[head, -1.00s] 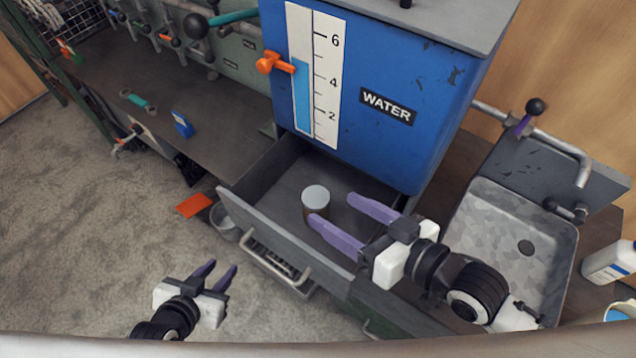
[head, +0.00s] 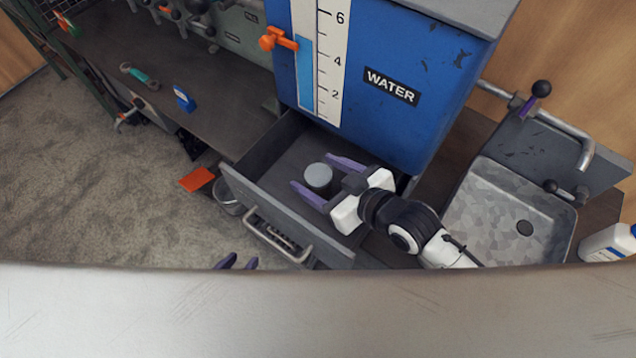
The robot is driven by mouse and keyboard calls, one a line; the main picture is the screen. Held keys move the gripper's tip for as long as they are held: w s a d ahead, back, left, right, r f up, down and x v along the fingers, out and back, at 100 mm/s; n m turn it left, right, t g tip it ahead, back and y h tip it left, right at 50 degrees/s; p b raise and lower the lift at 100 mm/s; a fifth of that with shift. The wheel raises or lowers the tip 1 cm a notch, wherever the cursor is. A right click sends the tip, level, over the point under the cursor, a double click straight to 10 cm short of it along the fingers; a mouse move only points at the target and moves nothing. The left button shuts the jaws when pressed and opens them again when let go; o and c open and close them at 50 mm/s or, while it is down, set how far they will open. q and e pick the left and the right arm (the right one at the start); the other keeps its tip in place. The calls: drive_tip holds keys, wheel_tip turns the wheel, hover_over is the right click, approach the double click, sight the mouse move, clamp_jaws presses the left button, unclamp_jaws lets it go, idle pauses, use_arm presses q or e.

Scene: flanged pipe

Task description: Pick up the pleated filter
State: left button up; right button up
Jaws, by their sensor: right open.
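The pleated filter (head: 318,177) appears to be the short cylinder with a pale grey round top, standing upright in the open drawer (head: 262,208) under the blue water tank. Its pleats cannot be made out from here. My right gripper (head: 312,171) is open, its two purple fingers reaching over the drawer on either side of the cylinder. Whether a finger touches it cannot be told. Only the purple fingertips of my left gripper (head: 237,262) show at the lower middle, apart and empty; the rest is hidden behind the pale grey band.
The blue water tank (head: 400,120) rises close behind the drawer. A metal sink (head: 490,215) and a white bottle (head: 608,243) are at right. A bench (head: 150,75) with a blue item (head: 184,99) is at left. An orange piece (head: 197,179) lies near the drawer.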

drive_tip(key=shift+w+a+f, duration=0.1)
drive_tip(key=shift+w+a, duration=0.05)
drive_tip(key=c, duration=1)
drive_tip(key=shift+c, duration=1)
